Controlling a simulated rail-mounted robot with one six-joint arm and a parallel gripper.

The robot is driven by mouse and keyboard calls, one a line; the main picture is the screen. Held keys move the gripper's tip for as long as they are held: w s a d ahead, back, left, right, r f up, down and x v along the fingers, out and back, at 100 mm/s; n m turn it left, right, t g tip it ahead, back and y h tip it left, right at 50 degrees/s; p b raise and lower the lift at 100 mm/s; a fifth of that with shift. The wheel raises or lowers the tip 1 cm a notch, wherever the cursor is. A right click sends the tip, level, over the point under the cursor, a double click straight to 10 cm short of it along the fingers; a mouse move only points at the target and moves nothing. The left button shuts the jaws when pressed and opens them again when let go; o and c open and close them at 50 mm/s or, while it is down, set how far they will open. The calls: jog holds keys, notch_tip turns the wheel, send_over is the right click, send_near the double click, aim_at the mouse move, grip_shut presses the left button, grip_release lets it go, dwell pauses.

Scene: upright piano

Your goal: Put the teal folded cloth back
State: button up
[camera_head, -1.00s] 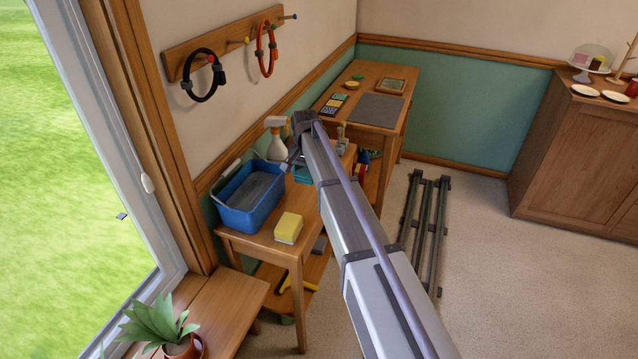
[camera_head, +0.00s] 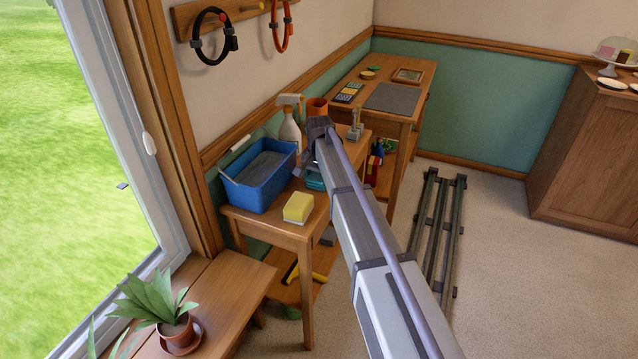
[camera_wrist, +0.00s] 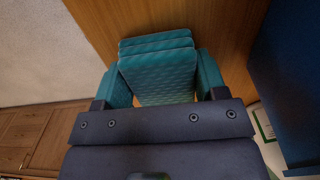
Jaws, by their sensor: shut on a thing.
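The teal folded cloth (camera_wrist: 160,70) shows in the wrist view as a thick layered stack between the two fingers. My gripper (camera_wrist: 163,78) is shut on it, with a finger on each side. A wooden surface lies behind the cloth; I cannot tell whether the cloth touches it. In the head view a small part of the teal cloth (camera_head: 315,181) shows over the small wooden table (camera_head: 264,222), to the right of the blue bucket. My arm hides the rest of it and most of my gripper there.
A spray bottle (camera_head: 290,131) and an orange-brown pot (camera_head: 317,106) stand behind. A desk with a grey mat (camera_head: 393,97) is farther back.

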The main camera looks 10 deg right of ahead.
aim_at(319, 175)
jog(key=shift+f+b, duration=0.25)
jog(key=shift+b, duration=0.05)
jog(key=o, duration=0.9)
jog(key=shift+r, duration=0.1)
jog(key=shift+c, duration=0.2)
notch_tip(319, 175, up, 13)
jog(key=p, duration=1.3)
jog(key=s+r+n+p, duration=0.3)
jog(key=s+n, duration=0.3)
jog(key=s, duration=2.7)
jog(key=shift+s+d+n, duration=0.3)
jog(key=shift+d+n, duration=0.05)
jog(key=shift+n, duration=0.05)
